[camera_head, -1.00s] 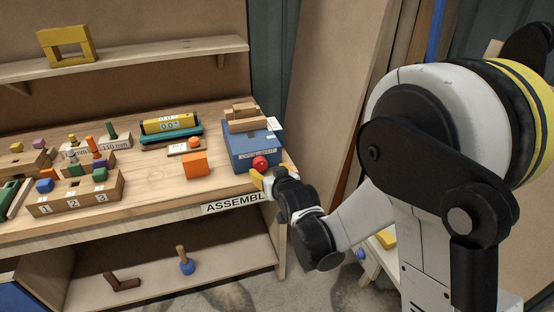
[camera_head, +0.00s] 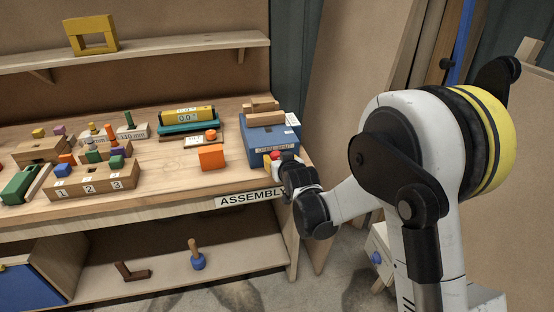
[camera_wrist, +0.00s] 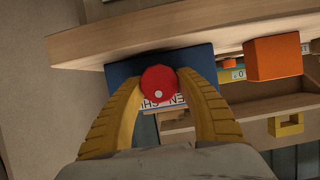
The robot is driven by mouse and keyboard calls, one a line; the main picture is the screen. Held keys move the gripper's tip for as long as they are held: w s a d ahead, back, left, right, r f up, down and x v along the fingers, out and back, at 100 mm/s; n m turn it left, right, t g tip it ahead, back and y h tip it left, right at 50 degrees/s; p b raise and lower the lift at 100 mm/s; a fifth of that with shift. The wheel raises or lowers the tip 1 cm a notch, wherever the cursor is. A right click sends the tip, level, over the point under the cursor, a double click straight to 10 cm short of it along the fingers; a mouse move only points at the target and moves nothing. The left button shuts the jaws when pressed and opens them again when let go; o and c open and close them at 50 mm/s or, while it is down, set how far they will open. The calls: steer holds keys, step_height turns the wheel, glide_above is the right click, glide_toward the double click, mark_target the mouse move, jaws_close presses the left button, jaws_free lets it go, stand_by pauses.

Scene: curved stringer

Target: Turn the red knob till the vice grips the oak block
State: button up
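The red knob (camera_head: 275,155) is on the front of a blue box-shaped vice (camera_head: 262,138) at the right end of the bench. Light wooden pieces (camera_head: 262,118) sit on top of the vice; I cannot tell which is the oak block or whether the jaws touch it. My gripper (camera_head: 277,162) is at the knob, partly hidden by my wrist. In the wrist view, its two yellow fingers stand on either side of the red knob (camera_wrist: 158,84) and appear to touch its sides. The vice's blue front (camera_wrist: 122,72) shows behind them.
An orange cube (camera_head: 212,157) stands left of the vice on the bench. A teal-and-yellow display device (camera_head: 187,119) stands behind the cube. A numbered wooden block (camera_head: 90,188) with coloured pegs is farther left. The ASSEMBLY label (camera_head: 250,197) is on the bench's front edge.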

steer(key=shift+c, duration=1.2)
steer(key=shift+d+m+y, duration=0.1)
steer(key=shift+m+y, duration=0.8)
steer(key=shift+m, duration=0.2)
steer(key=shift+m+y, duration=0.9)
steer(key=shift+m, duration=0.6)
steer(key=o, duration=1.2)
